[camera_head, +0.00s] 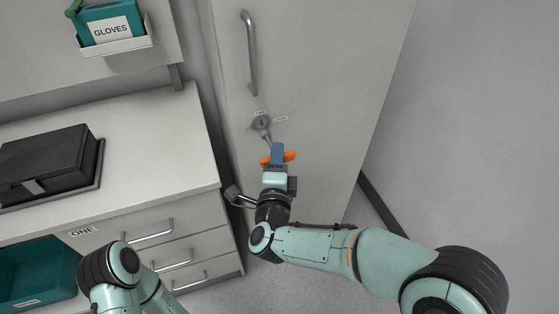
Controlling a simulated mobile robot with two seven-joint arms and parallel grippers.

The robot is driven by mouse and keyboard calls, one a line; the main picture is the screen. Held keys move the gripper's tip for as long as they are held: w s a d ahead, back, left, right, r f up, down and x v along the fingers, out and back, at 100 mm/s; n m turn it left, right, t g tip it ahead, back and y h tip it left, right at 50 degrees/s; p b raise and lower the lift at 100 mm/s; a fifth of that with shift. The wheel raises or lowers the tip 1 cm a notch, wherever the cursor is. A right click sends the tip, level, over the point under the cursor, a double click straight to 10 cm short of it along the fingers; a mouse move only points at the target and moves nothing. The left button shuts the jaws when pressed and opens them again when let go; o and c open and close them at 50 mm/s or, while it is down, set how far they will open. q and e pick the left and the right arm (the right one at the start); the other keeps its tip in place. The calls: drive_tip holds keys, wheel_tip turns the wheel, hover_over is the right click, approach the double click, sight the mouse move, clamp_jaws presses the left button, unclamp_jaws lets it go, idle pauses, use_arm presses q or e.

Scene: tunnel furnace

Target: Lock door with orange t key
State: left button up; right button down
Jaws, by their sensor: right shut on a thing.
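The orange T key (290,156) shows as an orange crossbar on both sides of the blue fingers of my right gripper (277,153). The gripper is shut on the crossbar. A grey shaft runs from there up to the round lock (261,123) on the pale door (315,60). The shaft's end meets the lock face in this view; how deep it sits I cannot tell. The door looks closed. My left arm shows at the lower left, but its gripper is out of view.
A long vertical handle (250,55) is above the lock. Small labels (280,119) sit beside the lock. To the left are a counter (150,130) with a black case (45,165), drawers (150,238) and a glove box (108,22). A grey wall (470,120) is at right.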

drive_tip(key=shift+w+a, duration=0.15)
drive_tip(key=shift+w, duration=0.3)
drive_tip(key=shift+w+b, duration=0.35)
idle(1.1)
drive_tip(key=shift+w+a, duration=0.15)
drive_tip(key=shift+w+a+f, duration=0.1)
drive_tip(key=shift+w, duration=0.2)
drive_tip(key=shift+w+a+b, duration=0.1)
drive_tip(key=shift+w+b, duration=0.25)
drive_tip(key=shift+w, duration=0.05)
idle(0.4)
